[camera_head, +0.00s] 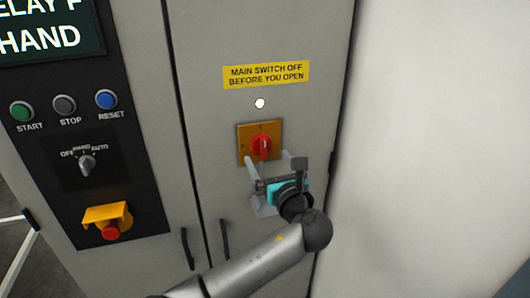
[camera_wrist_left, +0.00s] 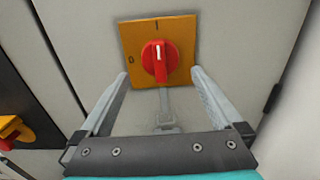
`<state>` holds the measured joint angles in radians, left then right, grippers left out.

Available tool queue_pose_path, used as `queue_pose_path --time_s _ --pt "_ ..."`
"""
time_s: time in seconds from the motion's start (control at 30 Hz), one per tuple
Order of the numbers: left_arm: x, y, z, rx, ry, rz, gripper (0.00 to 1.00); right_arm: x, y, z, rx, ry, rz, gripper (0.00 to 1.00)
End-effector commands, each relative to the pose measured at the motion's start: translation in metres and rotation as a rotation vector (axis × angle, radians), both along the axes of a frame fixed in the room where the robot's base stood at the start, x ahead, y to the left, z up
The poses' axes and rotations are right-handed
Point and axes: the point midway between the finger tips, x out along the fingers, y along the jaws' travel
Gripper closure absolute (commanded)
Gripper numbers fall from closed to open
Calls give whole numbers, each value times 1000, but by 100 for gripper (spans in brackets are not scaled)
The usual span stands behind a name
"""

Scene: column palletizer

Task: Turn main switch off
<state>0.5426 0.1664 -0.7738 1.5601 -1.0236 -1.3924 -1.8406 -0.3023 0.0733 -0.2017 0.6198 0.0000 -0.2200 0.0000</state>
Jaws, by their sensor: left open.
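The main switch is a red rotary knob (camera_head: 262,147) on a square yellow-orange plate (camera_head: 243,131), mounted on a grey cabinet door below a yellow label (camera_head: 266,75). In the left wrist view the knob (camera_wrist_left: 160,62) stands upright, its white mark pointing up at the "I"; a "0" shows at the plate's left (camera_wrist_left: 131,59). My left gripper (camera_head: 275,160) is open in front of the plate's lower part. In the wrist view its fingertips (camera_wrist_left: 160,74) lie left and right of the knob, with clear gaps. Nothing is between the fingers. My right gripper is not in view.
A black panel at left carries buttons (camera_head: 64,104), a selector (camera_head: 87,164) and a red emergency stop (camera_head: 111,231) under a yellow guard. Black door handles (camera_head: 225,238) sit below. A white round spot (camera_head: 260,103) shows above the switch. A plain pale surface (camera_head: 430,150) fills the right.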

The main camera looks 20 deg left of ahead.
Motion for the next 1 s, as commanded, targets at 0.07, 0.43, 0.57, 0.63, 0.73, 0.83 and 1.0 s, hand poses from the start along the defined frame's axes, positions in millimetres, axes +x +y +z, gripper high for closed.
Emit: queue_pose_path --time_s 0.07,0.43,0.57,0.63,0.73,0.83,1.0 --pt "12 9 1 1 1 2 0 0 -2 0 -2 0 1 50" --pt "31 21 0 -1 0 0 0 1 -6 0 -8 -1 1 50" --pt "31 21 0 -1 0 -1 0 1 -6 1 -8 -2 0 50" --pt "31 21 0 -1 0 -1 0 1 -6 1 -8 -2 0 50" --pt "31 21 0 -1 0 -1 11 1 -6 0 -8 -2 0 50" --pt "31 21 0 -1 0 -1 22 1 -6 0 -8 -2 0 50" --pt "31 21 0 -2 1 -1 42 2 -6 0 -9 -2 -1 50"
